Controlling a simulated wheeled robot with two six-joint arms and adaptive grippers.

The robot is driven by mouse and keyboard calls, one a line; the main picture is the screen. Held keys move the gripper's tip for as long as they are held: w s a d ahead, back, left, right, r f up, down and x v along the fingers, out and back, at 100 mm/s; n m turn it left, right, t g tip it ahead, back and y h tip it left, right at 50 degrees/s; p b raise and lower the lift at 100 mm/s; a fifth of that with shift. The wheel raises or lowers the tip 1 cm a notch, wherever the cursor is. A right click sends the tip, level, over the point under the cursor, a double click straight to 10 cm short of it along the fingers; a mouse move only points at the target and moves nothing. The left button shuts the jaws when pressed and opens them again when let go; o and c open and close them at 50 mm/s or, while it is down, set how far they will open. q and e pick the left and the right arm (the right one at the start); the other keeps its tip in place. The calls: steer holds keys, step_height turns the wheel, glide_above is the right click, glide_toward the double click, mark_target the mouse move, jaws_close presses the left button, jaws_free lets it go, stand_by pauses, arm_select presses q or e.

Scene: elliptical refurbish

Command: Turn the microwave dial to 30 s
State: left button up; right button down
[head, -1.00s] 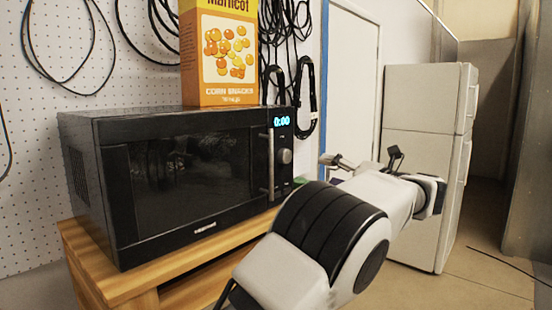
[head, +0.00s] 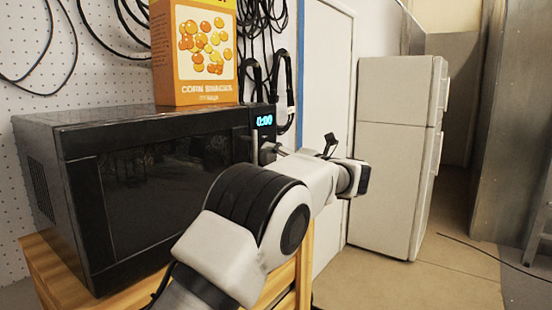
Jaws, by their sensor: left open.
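The black microwave (head: 150,190) stands on a wooden stand, its door shut. Its lit display (head: 264,120) reads 0:00. The dial (head: 267,153) sits below the display on the right-hand panel, partly covered by my left gripper. My left gripper (head: 281,150) is open and close in front of the dial. Its fingertips are small and partly hidden by my arm, so I cannot tell whether they touch the dial or stand around it. My right gripper is not in view.
An orange corn snacks box (head: 204,60) stands on the microwave. The door handle (head: 254,140) is just left of the dial. Black cables hang on the pegboard behind. A white fridge (head: 395,150) stands at the right, with open floor in front.

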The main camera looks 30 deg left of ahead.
arm_select(q)
steer(key=shift+d, duration=0.1)
steer(key=c, duration=1.1)
steer(key=shift+c, duration=0.2)
steer(key=m+p, duration=0.3)
steer(key=p, duration=0.1)
steer(key=shift+r+m, duration=0.25)
steer(key=shift+m, duration=0.15)
steer(key=shift+f+m+h+p, duration=0.1)
steer(key=shift+m+h+p, duration=0.2)
steer(key=shift+m+p, duration=0.6)
